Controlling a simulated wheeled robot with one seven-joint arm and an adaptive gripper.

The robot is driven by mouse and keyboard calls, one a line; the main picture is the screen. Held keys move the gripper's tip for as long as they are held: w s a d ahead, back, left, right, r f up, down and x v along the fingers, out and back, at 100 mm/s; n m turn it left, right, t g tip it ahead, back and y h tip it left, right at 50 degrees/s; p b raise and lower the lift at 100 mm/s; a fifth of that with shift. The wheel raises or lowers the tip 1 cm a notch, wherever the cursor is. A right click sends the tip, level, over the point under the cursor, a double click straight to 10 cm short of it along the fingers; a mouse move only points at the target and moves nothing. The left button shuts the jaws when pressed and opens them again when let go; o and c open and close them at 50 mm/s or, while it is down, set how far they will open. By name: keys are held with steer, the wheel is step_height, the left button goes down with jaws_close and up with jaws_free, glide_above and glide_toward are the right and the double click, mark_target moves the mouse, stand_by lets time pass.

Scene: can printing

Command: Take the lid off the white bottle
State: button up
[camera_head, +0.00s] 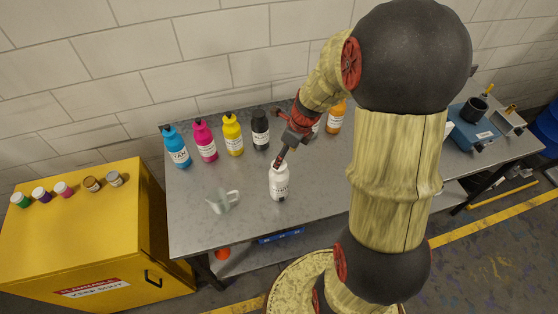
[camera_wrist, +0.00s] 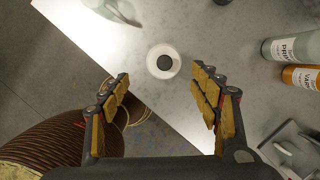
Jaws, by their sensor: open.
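The white bottle (camera_head: 279,184) stands upright on the grey metal table, near its front middle. In the wrist view the white bottle (camera_wrist: 176,65) is seen from above, with a dark round lid (camera_wrist: 164,62) at its centre. My gripper (camera_head: 281,160) is at the bottle's top in the head view and hides the lid there. In the wrist view my gripper (camera_wrist: 160,82) is open and empty. Its two padded fingers are wide apart, and the bottle top shows between and slightly beyond their tips. I cannot tell the exact height gap between fingertips and lid.
Cyan (camera_head: 178,150), magenta (camera_head: 205,142), yellow (camera_head: 232,136) and black (camera_head: 260,131) bottles stand behind. An orange bottle (camera_head: 335,118) is farther right. A clear jug (camera_head: 222,202) stands left of the white bottle. A yellow cabinet (camera_head: 80,235) holds small jars. A blue device (camera_head: 474,133) is far right.

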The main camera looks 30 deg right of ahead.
steer(key=x, duration=0.4)
steer(key=w+x, duration=0.1)
steer(key=x, duration=0.1)
steer(key=shift+d+f, duration=0.15)
steer(key=shift+f, duration=0.1)
steer(key=shift+c, duration=0.6)
steer(key=c, duration=0.7)
